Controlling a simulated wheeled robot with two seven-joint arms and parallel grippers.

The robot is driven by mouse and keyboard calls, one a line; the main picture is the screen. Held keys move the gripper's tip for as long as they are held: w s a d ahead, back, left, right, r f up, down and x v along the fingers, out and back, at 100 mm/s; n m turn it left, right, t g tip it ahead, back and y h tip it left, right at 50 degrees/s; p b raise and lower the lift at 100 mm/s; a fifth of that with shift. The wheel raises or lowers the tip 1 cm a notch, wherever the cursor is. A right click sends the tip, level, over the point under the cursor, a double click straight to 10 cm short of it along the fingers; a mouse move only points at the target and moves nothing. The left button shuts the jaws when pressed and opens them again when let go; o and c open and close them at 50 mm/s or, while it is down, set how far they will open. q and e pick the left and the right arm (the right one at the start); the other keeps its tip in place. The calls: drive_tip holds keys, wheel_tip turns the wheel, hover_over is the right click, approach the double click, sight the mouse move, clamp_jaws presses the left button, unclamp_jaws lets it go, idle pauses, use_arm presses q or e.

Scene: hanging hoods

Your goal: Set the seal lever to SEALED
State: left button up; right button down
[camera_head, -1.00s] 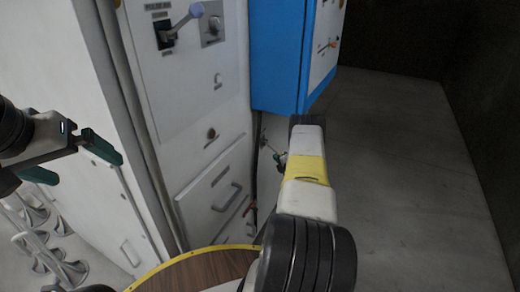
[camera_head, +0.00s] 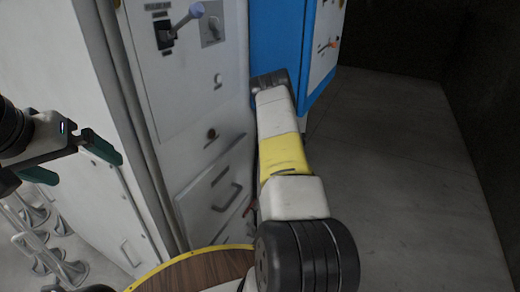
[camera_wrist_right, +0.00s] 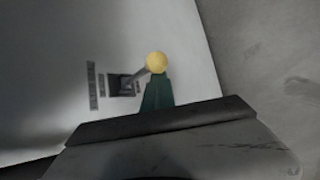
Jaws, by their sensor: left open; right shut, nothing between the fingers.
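In the right wrist view, a lever with a yellow ball knob (camera_wrist_right: 157,62) sticks out of a dark slot plate (camera_wrist_right: 122,85) on a pale panel. My right gripper (camera_wrist_right: 156,92) shows its green fingertips shut and empty, just below the knob in the picture; I cannot tell whether they touch it. In the head view this gripper is hidden behind my right arm. There, another lever with a bluish knob (camera_head: 196,10) stands on the white cabinet. The labels are too small to read, so I cannot tell which is the seal lever. My left gripper (camera_head: 80,163) is open and empty at the left.
A blue box (camera_head: 277,42) with a white face and a small orange-tipped lever (camera_head: 332,44) hangs at the upper middle. The white cabinet has drawers with handles (camera_head: 226,198). Metal stands (camera_head: 62,268) are at the lower left. The grey floor (camera_head: 410,170) on the right is clear.

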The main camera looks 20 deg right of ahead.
drive_tip(key=shift+w+r+n+g+h, duration=0.1)
drive_tip(key=shift+r+n+g+h, duration=0.25)
drive_tip(key=shift+r+g, duration=0.45)
drive_tip(key=shift+a+r, duration=0.1)
drive_tip(key=shift+r, duration=0.1)
drive_tip(key=shift+r, duration=0.65)
drive_tip(key=shift+f, duration=0.1)
